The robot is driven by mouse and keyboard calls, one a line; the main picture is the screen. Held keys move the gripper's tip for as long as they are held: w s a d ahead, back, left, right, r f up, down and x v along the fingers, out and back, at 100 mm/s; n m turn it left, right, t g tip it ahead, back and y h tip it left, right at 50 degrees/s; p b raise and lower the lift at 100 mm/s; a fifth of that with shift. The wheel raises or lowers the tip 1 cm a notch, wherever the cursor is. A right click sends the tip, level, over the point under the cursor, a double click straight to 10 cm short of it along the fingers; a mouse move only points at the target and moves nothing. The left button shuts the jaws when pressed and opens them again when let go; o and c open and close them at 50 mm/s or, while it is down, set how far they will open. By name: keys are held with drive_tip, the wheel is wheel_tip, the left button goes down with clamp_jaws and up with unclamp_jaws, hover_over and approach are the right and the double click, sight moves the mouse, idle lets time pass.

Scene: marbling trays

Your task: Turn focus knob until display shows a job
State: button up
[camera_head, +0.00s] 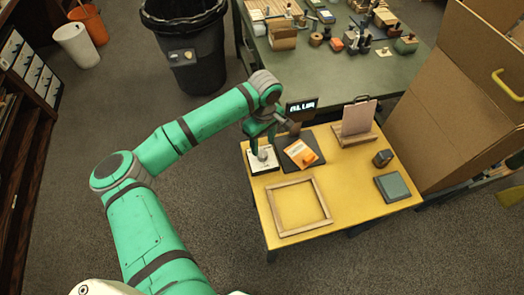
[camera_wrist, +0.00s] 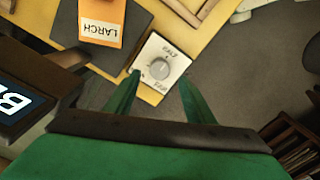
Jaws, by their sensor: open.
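The focus knob (camera_wrist: 160,67) is a round grey dial on a white plate (camera_wrist: 175,50) with small lettering, near the yellow table's edge. The plate also shows in the head view (camera_head: 259,164). My gripper (camera_wrist: 161,77) is open, with its green fingertips to either side of the knob in the wrist view; I cannot tell whether they touch it. My gripper also shows above the plate in the head view (camera_head: 263,148). The dark display (camera_head: 302,107) bears glowing letters that seem to read "BLUR". Part of the display (camera_wrist: 18,100) shows in the wrist view.
An orange card (camera_wrist: 101,20) labelled LARCH lies on a dark pad (camera_wrist: 66,22) beside the plate. The yellow table (camera_head: 350,205) also holds a wooden frame (camera_head: 279,235), a clipboard stand (camera_head: 357,120) and a dark small box (camera_head: 382,158). A large cardboard box (camera_head: 450,90) stands right.

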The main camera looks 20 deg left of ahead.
sight(262, 154)
wheel_tip(262, 154, down, 6)
drive_tip(key=shift+r, duration=0.1)
idle(0.4)
drive_tip(key=c, duration=1.1)
